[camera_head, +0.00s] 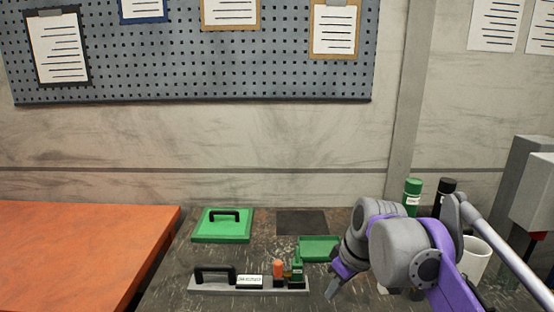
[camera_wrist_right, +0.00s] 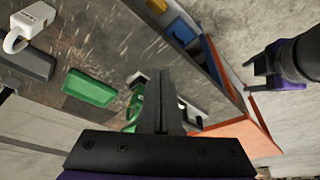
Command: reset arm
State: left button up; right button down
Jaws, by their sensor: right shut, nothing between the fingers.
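In the head view, a low grey base (camera_head: 260,292) lies near the front of the dark table. It carries a black handle (camera_head: 215,269), a white label block (camera_head: 249,281), an orange-topped piece (camera_head: 278,268) and a green piece (camera_head: 298,265). I cannot tell which part is the microscope arm. My left gripper (camera_wrist_right: 250,75) shows at that view's right, fingers apart.
A green box with a black handle (camera_head: 222,226) stands at the back left. A green tray (camera_head: 320,243) lies mid-table. An orange table (camera_head: 80,250) is at left.

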pick_arm(q)
jog(key=s+a+f+n+g+h, duration=0.1)
jog(key=s+a+f+n+h, duration=0.3)
jog(key=s, duration=0.5)
jog(key=s+a+f+n+g+h, duration=0.1)
jog(key=s+a+f+n+h, duration=0.35)
jog(key=s, duration=0.45)
pick_arm(e)
jog(key=s+d+f+m+t+h, duration=0.1)
jog(key=s+d+f+m, duration=0.25)
jog(key=s+f, duration=0.8)
jog(key=s+d+f+m+t+h, duration=0.15)
jog(key=s+f+m, duration=0.25)
jog(key=s+f, duration=0.75)
pick_arm(q)
notch_tip(320, 180, up, 13)
jog(key=w+d+p, duration=0.2)
jog(key=p, duration=1.1)
jog(key=shift+w, duration=0.25)
pick_arm(e)
notch_tip(320, 180, up, 15)
jog(key=shift+d, duration=0.4)
pick_arm(q)
jog(key=shift+s, duration=0.15)
pick_arm(e)
jog(key=shift+s, duration=0.15)
